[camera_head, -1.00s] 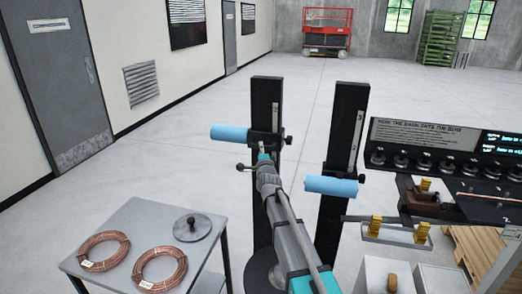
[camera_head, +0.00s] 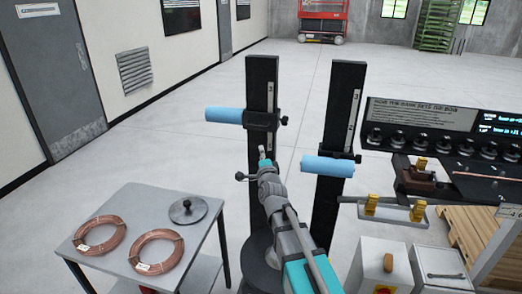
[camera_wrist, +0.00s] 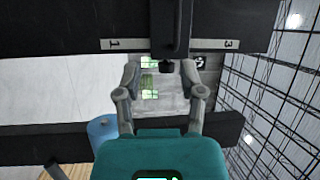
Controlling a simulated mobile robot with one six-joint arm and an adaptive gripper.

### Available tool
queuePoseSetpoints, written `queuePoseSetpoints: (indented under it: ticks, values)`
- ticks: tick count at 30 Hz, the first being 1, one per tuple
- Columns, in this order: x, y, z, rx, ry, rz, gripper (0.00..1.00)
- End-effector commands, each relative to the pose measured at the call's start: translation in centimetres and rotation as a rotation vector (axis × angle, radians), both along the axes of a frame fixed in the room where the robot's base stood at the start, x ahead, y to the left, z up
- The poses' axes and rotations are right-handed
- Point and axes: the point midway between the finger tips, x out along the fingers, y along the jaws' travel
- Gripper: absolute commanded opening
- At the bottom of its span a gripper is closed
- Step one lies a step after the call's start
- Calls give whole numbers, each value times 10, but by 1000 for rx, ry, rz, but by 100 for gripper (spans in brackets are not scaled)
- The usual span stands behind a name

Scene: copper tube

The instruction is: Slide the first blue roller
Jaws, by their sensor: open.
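The left blue roller (camera_head: 224,115) sticks out sideways from a black clamp (camera_head: 262,121) high on the left post (camera_head: 261,85). The right blue roller (camera_head: 328,166) is clamped lower on the right post (camera_head: 335,110). My gripper (camera_head: 262,153) is just below the left clamp, in front of the left post, and apart from the roller. In the wrist view my gripper (camera_wrist: 160,70) is open and empty. A blue roller (camera_wrist: 103,130) shows at lower left, partly hidden.
A grey table (camera_head: 165,200) at lower left holds two copper coils (camera_head: 158,250) and a metal disc (camera_head: 188,211). A bench with knobs and an information panel (camera_head: 420,115) stands at right, beside grey boxes (camera_head: 383,270).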

Motion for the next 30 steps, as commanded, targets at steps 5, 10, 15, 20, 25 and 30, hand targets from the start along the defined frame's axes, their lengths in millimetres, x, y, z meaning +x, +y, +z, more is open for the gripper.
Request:
queuePoseSetpoints:
  ticks: [5,10,15,20,25,30]
  values:
    - [-3,-1,-29,-95,65,18,51]
    - [-7,-1,-51,-178,123,36,51]
    - [-11,-2,-67,-242,165,52,51]
    - [-12,-3,-75,-276,188,61,51]
    - [-13,-3,-77,-285,194,64,51]
    - [-13,-3,-77,-285,194,64,51]
